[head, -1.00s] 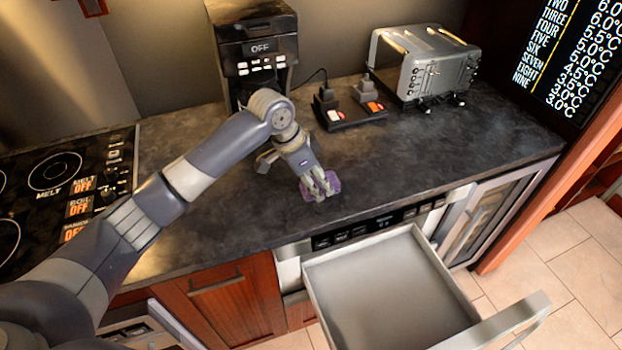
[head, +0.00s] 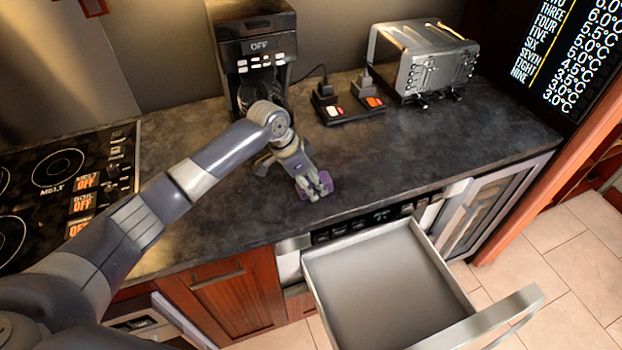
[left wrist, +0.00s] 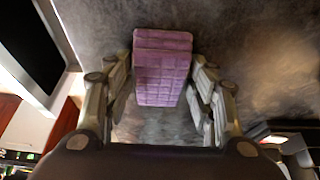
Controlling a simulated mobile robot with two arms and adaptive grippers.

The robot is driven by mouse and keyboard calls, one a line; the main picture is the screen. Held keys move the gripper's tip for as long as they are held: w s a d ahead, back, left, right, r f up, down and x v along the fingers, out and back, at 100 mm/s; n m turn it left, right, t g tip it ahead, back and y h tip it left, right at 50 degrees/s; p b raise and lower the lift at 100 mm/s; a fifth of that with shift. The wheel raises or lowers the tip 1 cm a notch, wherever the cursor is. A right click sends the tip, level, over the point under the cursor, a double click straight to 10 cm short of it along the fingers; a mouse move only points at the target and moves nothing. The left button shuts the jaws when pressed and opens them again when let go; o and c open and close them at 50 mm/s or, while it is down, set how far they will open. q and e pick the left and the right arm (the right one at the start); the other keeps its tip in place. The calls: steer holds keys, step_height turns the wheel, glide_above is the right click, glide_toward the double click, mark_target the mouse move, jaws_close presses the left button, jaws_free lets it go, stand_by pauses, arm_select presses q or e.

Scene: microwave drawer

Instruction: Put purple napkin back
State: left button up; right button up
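The purple napkin (head: 328,181) is a folded block on the dark counter, mostly hidden under my left gripper (head: 314,186) in the head view. In the left wrist view the napkin (left wrist: 162,68) shows its quilted top between the two fingers of my left gripper (left wrist: 162,85). The fingers are apart, one along each side of it. Narrow gaps show beside the napkin; contact at the fingertips is hard to tell. The drawer (head: 385,285) below the counter is pulled out and looks empty. My right gripper is not in view.
The coffee maker (head: 255,50) stands behind my arm. A black switch box (head: 347,110) and toaster (head: 422,60) stand at the back. The cooktop (head: 65,190) is at left. The counter right of my gripper is clear.

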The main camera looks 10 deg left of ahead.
arm_select(q)
steer(key=shift+o, duration=0.2)
steer(key=shift+r, duration=0.2)
steer(key=shift+a+r, duration=0.15)
steer(key=shift+r, duration=0.2)
steer(key=b+v, duration=0.2)
steer(key=v, duration=0.9)
steer(key=shift+s+r, duration=0.1)
